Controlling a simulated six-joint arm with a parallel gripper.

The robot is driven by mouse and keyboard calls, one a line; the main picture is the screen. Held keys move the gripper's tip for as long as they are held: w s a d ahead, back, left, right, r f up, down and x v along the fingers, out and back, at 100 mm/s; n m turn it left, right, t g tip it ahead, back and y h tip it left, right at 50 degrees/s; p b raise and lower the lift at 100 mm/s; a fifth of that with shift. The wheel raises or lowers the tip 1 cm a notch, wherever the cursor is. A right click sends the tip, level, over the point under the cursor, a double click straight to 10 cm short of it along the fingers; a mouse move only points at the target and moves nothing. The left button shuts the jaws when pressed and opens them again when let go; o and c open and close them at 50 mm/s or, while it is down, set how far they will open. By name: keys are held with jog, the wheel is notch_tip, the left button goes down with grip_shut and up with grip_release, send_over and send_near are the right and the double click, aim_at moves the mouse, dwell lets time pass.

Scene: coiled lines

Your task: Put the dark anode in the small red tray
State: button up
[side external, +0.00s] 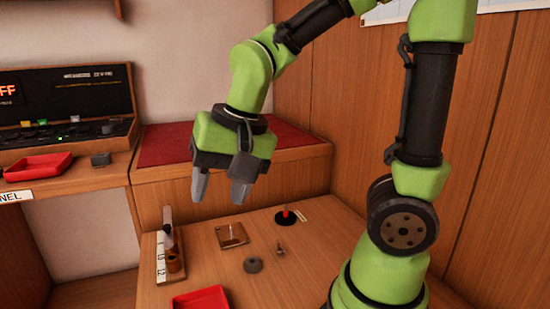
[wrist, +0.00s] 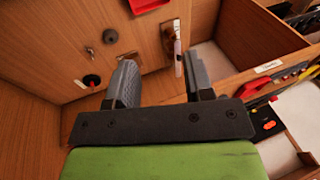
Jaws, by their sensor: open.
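A dark grey round piece with a central hole (side external: 253,265) lies flat on the wooden table; it also shows in the wrist view (wrist: 110,36). A dark grey block (side external: 100,159) sits on the left shelf. I cannot tell for sure which is the anode. One red tray (side external: 202,298) is at the table's front edge, cut off by the frame, and also at the top of the wrist view (wrist: 147,4). Another red tray (side external: 38,167) is on the shelf beside the block. My gripper (side external: 219,192) is open and empty above the table, fingers (wrist: 160,65) pointing down.
A wooden plate with a pin (side external: 232,235), a small metal fitting (side external: 280,249) and a black disc with a red post (side external: 286,216) are on the table. A stand with an upright tube (side external: 169,245) is at its left. A red-topped ledge (side external: 165,145) stands behind.

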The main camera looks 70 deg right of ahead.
jog(key=s+r+n+t, duration=0.3)
jog(key=s+r+n, duration=0.1)
jog(key=s, duration=0.4)
jog(key=shift+d+r+n+t+y, duration=0.3)
jog(key=shift+d+r+n+y, duration=0.1)
jog(key=shift+r, duration=0.25)
